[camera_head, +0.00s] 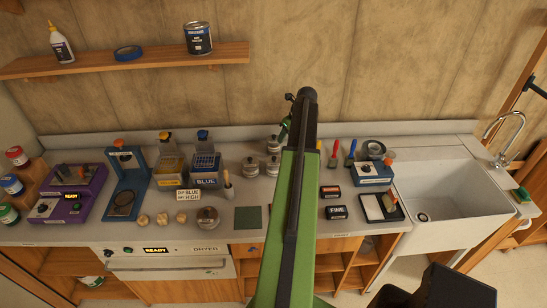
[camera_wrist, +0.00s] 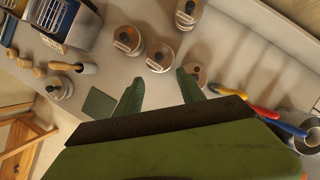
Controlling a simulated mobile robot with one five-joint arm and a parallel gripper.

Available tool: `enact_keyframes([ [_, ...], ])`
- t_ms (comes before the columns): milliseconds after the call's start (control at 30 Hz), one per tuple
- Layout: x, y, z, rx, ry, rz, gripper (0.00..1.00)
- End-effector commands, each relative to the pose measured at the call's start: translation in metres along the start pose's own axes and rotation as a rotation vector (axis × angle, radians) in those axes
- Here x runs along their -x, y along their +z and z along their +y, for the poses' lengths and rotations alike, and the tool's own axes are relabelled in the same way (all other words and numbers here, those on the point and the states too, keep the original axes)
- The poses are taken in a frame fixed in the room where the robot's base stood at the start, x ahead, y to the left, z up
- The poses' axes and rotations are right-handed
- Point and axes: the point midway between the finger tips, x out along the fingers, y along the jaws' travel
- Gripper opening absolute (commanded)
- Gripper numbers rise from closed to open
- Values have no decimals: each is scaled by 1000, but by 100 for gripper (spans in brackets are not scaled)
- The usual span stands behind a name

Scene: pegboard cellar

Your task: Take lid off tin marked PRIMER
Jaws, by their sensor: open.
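Several small grey tins with knobbed lids stand on the counter, and I cannot read PRIMER on any of them. In the head view one tin (camera_head: 251,166) stands left of my arm, with others close by. The wrist view shows a far tin (camera_wrist: 187,13), a left tin (camera_wrist: 127,40), a middle tin (camera_wrist: 159,58) and a right tin (camera_wrist: 195,72), which is partly hidden by a finger. My gripper (camera_wrist: 160,88) is open, with nothing between its green fingers. In the head view my arm hides most of it.
A green square mat (camera_head: 248,217) lies near the front edge. Blue and yellow boxes (camera_head: 206,168) stand left. A dark can (camera_head: 198,39) sits on the wall shelf (camera_head: 130,62).

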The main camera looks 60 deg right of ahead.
Motion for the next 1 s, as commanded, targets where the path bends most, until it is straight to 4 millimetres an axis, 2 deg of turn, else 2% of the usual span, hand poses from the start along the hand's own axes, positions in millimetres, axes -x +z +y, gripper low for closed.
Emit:
enact_keyframes([
  [33, 3, -2, -6, -25, -3, -3, 46],
  [133, 1, -4, -6, -34, -3, -4, 46],
  [267, -11, -5, -5, -31, -3, -3, 46],
  [700, -109, -6, -4, -26, -2, -2, 46],
  [767, -119, -5, -4, -26, -2, -2, 46],
  [1000, -123, -2, -3, -27, -2, -2, 46],
])
